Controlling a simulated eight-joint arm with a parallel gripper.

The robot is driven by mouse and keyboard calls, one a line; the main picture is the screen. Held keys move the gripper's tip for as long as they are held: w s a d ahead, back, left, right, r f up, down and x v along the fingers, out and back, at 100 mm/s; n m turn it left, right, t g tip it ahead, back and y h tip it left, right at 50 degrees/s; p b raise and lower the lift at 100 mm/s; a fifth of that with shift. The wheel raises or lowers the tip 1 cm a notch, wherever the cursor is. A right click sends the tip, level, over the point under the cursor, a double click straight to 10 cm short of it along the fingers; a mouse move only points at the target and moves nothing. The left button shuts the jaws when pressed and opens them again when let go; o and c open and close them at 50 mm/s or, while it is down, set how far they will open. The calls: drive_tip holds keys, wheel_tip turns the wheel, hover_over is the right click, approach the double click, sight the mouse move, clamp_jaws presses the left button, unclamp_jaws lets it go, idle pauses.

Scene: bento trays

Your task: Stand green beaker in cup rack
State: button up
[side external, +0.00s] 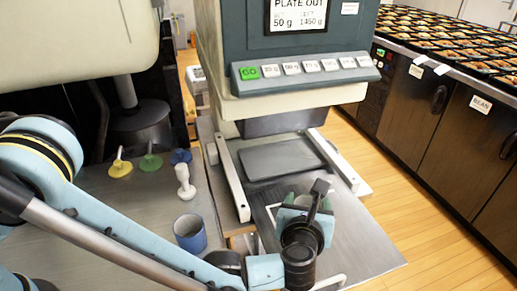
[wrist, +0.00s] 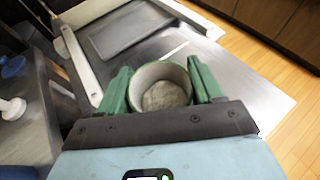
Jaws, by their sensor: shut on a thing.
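The green beaker (wrist: 160,72) stands mouth up between my gripper's green fingers in the wrist view. My gripper (wrist: 162,88) is shut on it, with one finger against each side. I see its pale inner wall and a mottled grey patch at the bottom; I cannot tell whether that is contents. In the side view my gripper (side external: 306,201) is over the metal bench in front of the machine, and my wrist mostly hides the beaker. I cannot tell how far the beaker is above the bench. I cannot make out a cup rack in either view.
A blue cup (side external: 190,233) and a white knobbed tool (side external: 185,182) stand on the left counter. Yellow (side external: 120,168), green (side external: 150,163) and blue (side external: 181,156) pieces lie behind them. The machine (side external: 290,50) has a dark plate (side external: 282,160) between two pale rails. The bench's right side is clear.

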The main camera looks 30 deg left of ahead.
drive_tip(key=s, duration=0.1)
drive_tip(key=s+d+r, duration=0.1)
drive_tip(key=r, duration=0.1)
drive_tip(key=shift+s+d, duration=0.25)
drive_tip(key=shift+s, duration=0.15)
drive_tip(key=shift+r, duration=0.2)
drive_tip(key=a+r+n+y, duration=0.1)
drive_tip(key=a+r, duration=0.6)
drive_tip(key=a, duration=0.6)
drive_tip(key=a+r+n+y, duration=0.1)
drive_tip(key=a+r, duration=0.6)
drive_tip(key=a, duration=0.5)
drive_tip(key=s+a+n+g+y, duration=0.15)
drive_tip(key=s+a, duration=0.25)
drive_tip(key=a, duration=0.5)
wheel_tip(320, 180, up, 14)
drive_tip(key=m+t+h, duration=0.2)
drive_tip(key=m+h, duration=0.2)
hover_over(312, 198)
drive_tip(key=s+d, duration=0.2)
drive_tip(key=s, duration=0.3)
drive_tip(key=shift+n+g+y, duration=0.25)
drive_tip(key=f, duration=2.7)
drive_tip(key=shift+a+f, duration=0.2)
drive_tip(key=shift+f, duration=0.45)
